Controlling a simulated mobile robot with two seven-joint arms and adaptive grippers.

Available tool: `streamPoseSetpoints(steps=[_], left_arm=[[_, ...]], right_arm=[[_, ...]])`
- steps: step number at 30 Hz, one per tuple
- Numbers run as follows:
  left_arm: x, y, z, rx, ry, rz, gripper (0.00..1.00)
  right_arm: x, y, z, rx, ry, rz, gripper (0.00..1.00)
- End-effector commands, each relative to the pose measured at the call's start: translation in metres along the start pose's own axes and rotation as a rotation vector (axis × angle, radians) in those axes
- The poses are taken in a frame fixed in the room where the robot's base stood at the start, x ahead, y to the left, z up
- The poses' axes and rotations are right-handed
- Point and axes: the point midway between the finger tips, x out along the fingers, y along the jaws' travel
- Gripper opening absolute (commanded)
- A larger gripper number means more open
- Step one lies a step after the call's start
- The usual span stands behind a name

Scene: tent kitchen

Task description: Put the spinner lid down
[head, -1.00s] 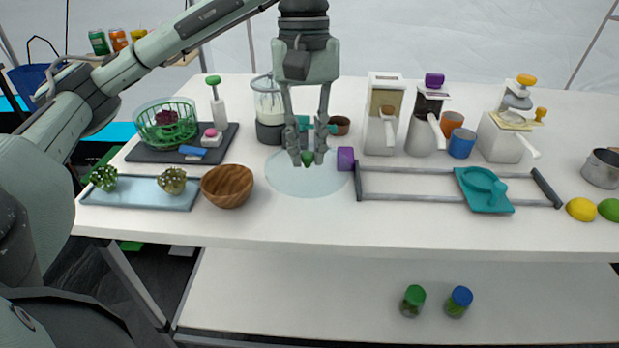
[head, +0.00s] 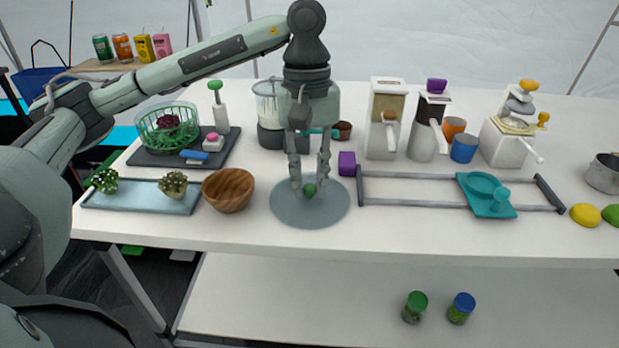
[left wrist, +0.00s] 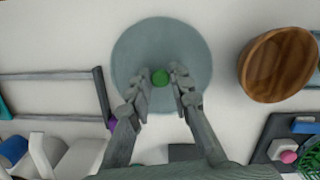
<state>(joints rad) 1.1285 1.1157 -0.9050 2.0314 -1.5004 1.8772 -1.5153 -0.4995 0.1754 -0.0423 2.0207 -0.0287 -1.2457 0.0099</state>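The spinner lid (head: 284,207) is a round, see-through grey disc with a green knob, level over the front middle of the white table. It also shows in the left wrist view (left wrist: 133,50). My left gripper (head: 309,187) points straight down, its fingers close on both sides of the knob; the fingers also flank it in the left wrist view (left wrist: 160,76). I cannot tell whether the lid touches the table. The spinner's green basket (head: 150,132), in a clear bowl with dark red leaves inside, stands open on a dark tray at the left. My right gripper is not in view.
A wooden bowl (head: 228,190) stands just left of the lid. A purple block (head: 346,163) and a grey rack frame (head: 410,204) lie close on the right. A blender (head: 270,110) stands behind. Bare table (head: 400,232) runs along the front edge.

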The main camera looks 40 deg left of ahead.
Motion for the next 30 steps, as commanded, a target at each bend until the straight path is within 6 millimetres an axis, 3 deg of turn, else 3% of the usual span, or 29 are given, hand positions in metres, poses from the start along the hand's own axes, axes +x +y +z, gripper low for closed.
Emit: streamPoseSetpoints(steps=[4,16,20,26,27,30], left_arm=[[0.000,0.000,0.000,0.000,0.000,0.000,0.38],[-0.007,0.000,0.000,0.000,0.001,0.001,0.38],[-0.030,0.001,0.000,-0.001,0.003,0.005,0.38],[-0.081,0.001,0.000,-0.002,0.005,0.004,0.38],[-0.090,0.001,0.000,-0.002,0.004,0.004,0.38],[-0.106,0.001,0.000,-0.001,0.003,0.002,0.38]], right_arm=[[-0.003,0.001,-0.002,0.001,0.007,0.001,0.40],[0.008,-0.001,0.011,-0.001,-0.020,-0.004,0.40],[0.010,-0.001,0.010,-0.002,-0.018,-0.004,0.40],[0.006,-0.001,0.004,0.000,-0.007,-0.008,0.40],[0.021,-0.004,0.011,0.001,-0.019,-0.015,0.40],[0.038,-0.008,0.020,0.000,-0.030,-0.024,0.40]])
